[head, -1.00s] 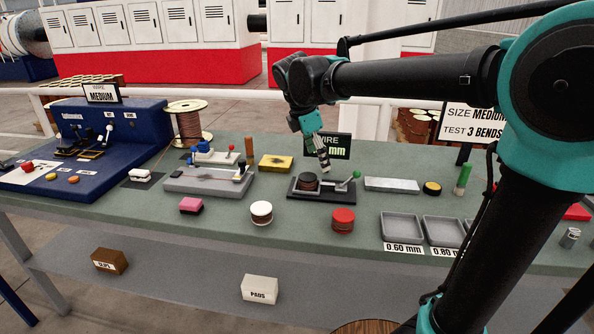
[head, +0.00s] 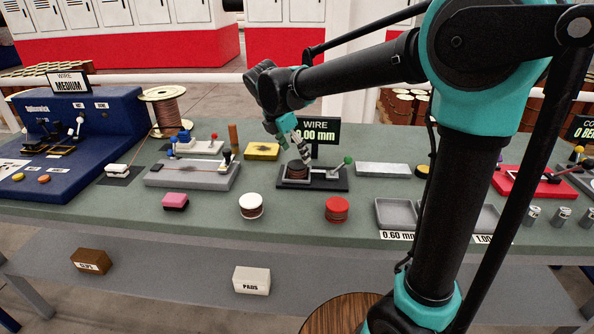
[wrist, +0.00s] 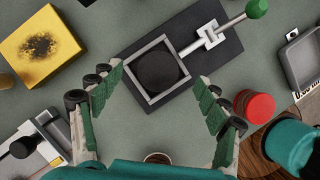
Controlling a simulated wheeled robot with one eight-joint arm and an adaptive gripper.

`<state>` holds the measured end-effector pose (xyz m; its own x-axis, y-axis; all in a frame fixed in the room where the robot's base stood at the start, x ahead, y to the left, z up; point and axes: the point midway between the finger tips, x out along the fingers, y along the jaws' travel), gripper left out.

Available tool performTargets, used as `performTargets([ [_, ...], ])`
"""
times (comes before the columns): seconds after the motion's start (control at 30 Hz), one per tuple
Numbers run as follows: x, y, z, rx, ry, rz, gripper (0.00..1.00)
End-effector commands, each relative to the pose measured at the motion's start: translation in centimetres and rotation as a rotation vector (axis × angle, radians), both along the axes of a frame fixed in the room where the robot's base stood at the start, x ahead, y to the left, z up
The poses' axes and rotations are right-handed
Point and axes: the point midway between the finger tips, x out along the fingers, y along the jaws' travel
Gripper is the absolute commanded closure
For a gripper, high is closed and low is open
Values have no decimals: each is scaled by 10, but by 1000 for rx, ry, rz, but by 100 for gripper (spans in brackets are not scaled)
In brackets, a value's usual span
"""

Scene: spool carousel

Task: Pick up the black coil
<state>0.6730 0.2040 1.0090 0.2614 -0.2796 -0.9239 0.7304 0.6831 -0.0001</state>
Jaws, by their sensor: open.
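The black coil (head: 298,171) has a dark round top and brown windings. It sits upright in a black-based holder (head: 333,181) with a green-knobbed lever (head: 348,160). In the wrist view the coil (wrist: 157,70) lies inside a square grey frame (wrist: 143,95). My gripper (head: 302,150) is just above and behind the coil in the head view.
A red-topped coil (head: 337,209) and a white-topped coil (head: 250,206) stand in front. A yellow block (head: 262,151) is behind left, a grey fixture (head: 192,177) further left. A wire sign (head: 322,131) stands close behind. Grey trays (head: 400,215) are at right.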

Motion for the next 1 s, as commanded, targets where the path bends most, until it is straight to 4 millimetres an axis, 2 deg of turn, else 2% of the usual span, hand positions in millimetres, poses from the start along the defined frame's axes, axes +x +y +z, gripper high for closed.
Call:
performTargets([
  [0.17, 2, -2, -10, 0, 0, -1, 24],
  [0.5, 8, -7, -52, 0, 0, -1, 24],
  [0.8, 9, -8, -58, 0, 0, 0, 24],
  [0.87, 9, -8, -58, 0, 0, 0, 29],
  [1.0, 9, -8, -58, 0, 0, 0, 47],
])
